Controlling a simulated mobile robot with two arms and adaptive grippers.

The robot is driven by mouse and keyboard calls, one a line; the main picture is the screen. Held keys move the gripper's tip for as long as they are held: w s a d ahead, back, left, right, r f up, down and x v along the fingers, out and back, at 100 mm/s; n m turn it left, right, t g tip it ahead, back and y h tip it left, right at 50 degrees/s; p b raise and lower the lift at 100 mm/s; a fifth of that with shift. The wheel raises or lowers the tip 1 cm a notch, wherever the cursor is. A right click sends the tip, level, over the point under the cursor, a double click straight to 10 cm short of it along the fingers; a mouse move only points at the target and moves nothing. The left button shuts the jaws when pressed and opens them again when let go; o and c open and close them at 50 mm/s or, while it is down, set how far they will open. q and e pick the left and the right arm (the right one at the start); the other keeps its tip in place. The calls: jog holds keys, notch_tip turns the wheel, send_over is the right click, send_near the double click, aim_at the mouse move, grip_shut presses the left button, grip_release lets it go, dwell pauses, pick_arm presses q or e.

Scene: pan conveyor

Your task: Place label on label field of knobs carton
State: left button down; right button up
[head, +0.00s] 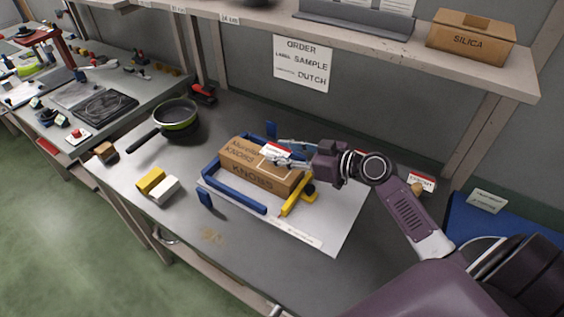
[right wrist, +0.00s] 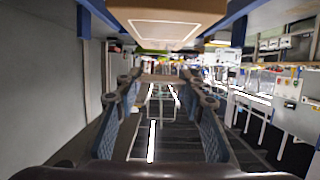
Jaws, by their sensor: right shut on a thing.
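The knobs carton (head: 252,180) is a brown box lettered KNOBS, sitting in a blue frame (head: 235,197) on a white sheet. My right gripper (head: 275,151) is over the carton's right part, shut on a small red-and-white label (head: 279,150). The fingers partly cover the label and the carton top, and I cannot tell whether the label touches the carton. In the right wrist view the carton (right wrist: 185,10) is at the top, with the white outline of its label field (right wrist: 165,31) ahead of the fingers (right wrist: 163,88). My left gripper is out of view.
A yellow clamp bar (head: 297,200) stands at the carton's right front. A pan (head: 176,116), a yellow block (head: 150,180) and a white block (head: 164,190) lie to the left. A shelf (head: 330,32) with a SILICA box (head: 468,40) hangs above. An order sheet (head: 303,64) is on the wall.

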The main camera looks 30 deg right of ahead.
aim_at(282, 169)
notch_tip(282, 169, down, 4)
jog(key=shift+f, duration=0.1)
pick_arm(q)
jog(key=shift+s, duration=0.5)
